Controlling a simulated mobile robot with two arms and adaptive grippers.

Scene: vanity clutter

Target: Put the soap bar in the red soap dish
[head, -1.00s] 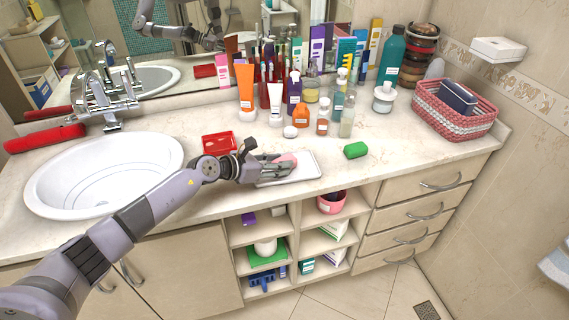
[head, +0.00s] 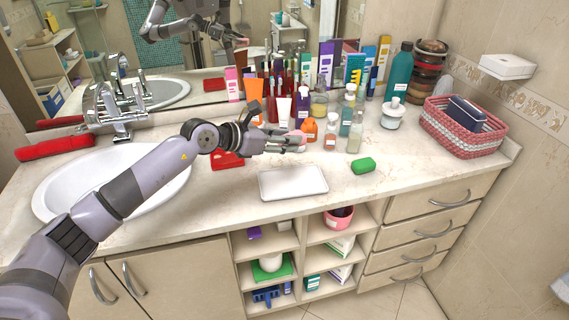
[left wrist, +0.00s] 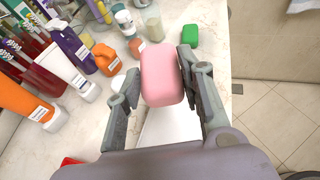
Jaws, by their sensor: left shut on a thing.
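A pink soap bar (left wrist: 161,74) is held between the two fingers of my left gripper (left wrist: 160,86); in the head view the soap (head: 301,136) shows only partly past the fingers. My left gripper (head: 296,142) is shut on it and holds it above the counter, behind the white tray. The red soap dish (head: 227,161) lies on the counter to the left of the gripper, partly hidden by my left arm. A small red piece of it (left wrist: 72,161) shows at the lower left of the left wrist view. My right gripper is not in view.
The white tray (head: 293,183) is empty. A green block (head: 363,166) lies to its right. Bottles and tubes, such as an orange bottle (head: 311,130), stand close behind the gripper. The sink (head: 70,185) is at left, a pink basket (head: 462,127) at right.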

